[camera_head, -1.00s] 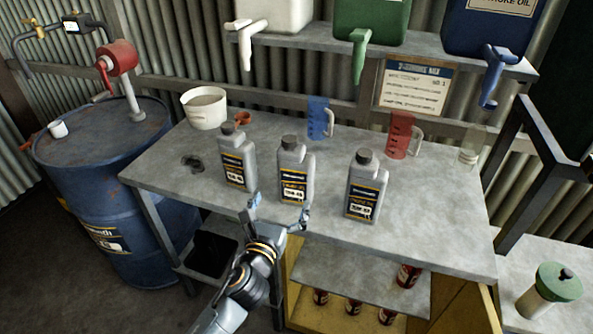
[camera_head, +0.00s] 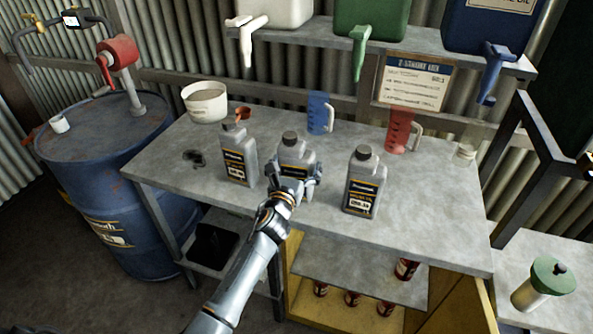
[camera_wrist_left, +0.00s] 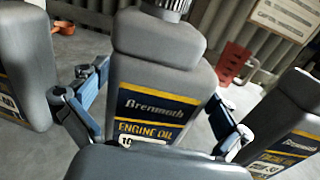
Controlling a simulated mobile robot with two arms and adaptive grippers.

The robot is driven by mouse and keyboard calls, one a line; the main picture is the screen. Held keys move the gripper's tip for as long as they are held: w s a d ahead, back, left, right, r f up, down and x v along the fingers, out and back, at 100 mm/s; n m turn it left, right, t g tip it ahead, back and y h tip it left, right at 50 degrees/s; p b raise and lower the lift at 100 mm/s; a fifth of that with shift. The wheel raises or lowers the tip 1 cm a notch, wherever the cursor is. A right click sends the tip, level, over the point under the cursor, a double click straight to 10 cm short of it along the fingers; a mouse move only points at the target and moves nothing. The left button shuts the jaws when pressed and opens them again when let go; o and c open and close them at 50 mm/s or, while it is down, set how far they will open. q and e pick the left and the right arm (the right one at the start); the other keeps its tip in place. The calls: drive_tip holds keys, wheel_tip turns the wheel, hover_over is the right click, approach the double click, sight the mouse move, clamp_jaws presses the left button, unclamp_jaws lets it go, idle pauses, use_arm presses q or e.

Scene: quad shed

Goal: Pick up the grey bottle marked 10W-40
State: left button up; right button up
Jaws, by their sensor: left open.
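Three grey oil bottles stand upright in a row on the bench. The middle bottle (camera_head: 297,152) has my open left gripper (camera_head: 296,180) at its front. In the left wrist view the same bottle (camera_wrist_left: 155,65) stands between the two spread fingers of the gripper (camera_wrist_left: 155,112). Its label reads engine oil, and the grade below is mostly hidden by the gripper; only its start, like a 1, shows. The left bottle (camera_head: 238,155) and the right bottle (camera_head: 362,183) stand apart on either side; their grades are too small to read surely. My right gripper is not in view.
Behind the bottles stand a white tub (camera_head: 205,104), a blue jug (camera_head: 319,114) and a red jug (camera_head: 399,132). Taps hang from a shelf (camera_head: 400,45) above. A blue drum (camera_head: 105,150) stands left. The bench (camera_head: 430,215) is clear at front right.

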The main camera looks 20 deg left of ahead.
use_arm(q)
drive_tip(key=shift+a, duration=0.1)
drive_tip(key=c, duration=1.4)
drive_tip(key=shift+w+r, duration=0.1)
drive_tip(key=shift+r, duration=0.05)
drive_tip(key=shift+c, duration=0.8)
